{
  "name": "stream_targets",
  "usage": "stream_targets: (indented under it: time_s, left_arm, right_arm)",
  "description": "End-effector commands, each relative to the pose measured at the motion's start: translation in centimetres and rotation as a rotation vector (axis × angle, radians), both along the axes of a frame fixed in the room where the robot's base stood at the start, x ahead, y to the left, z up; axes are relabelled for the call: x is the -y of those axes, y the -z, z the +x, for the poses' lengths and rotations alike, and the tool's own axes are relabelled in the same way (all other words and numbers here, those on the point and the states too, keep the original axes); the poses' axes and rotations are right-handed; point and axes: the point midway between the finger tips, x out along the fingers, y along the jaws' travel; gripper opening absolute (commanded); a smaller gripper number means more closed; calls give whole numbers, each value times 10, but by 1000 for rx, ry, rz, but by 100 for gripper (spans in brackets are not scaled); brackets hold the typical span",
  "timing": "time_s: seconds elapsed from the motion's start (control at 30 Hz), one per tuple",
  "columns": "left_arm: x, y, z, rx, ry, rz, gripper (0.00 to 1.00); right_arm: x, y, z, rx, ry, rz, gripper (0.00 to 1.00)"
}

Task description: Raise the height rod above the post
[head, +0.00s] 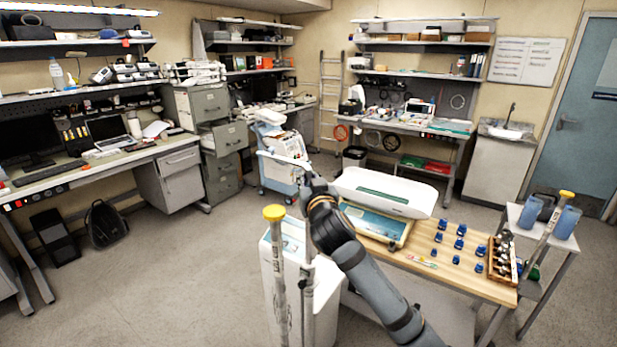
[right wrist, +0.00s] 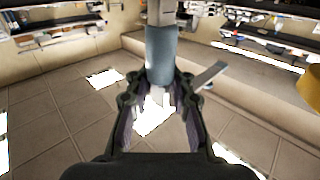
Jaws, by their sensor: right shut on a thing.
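My right gripper (head: 306,184) is shut on a grey upright rod, which I take to be the height rod (right wrist: 161,55). In the right wrist view the rod stands between the fingertips (right wrist: 160,85), with a paler metal length above it and a small flat lever (right wrist: 210,74) beside it. In the head view the gripper and wrist hide much of the rod. A metal post (head: 307,295) stands below the gripper; I cannot tell how far the rod sits inside it. My left gripper is not in view.
A pole with a yellow cap (head: 274,213) stands just left of the post. A white cabinet (head: 334,306) is behind them. A wooden bench (head: 471,285) on the right carries blue parts and a white device (head: 384,193).

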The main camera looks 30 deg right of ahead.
Motion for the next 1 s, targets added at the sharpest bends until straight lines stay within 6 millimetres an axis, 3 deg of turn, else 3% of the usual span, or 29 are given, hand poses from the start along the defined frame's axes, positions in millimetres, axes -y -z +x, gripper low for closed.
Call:
stream_targets:
  time_s: [0.03, 0.3, 0.33, 0.53, 0.83, 1.0]
  left_arm:
    - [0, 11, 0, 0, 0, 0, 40]
    - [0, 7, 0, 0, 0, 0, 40]
    - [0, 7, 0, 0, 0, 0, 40]
    - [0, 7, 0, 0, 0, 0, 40]
    - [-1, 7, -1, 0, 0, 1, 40]
    - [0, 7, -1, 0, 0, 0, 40]
  right_arm:
    - [0, 13, 0, -2, 0, 3, 0]
    - [0, 8, 0, -1, 0, 3, 0]
    - [0, 8, 0, 0, 0, 2, 20]
    - [0, 8, 0, 0, 0, 1, 45]
    - [-1, 8, -2, 0, 0, 0, 45]
    - [-11, 8, -26, -1, -1, -3, 45]
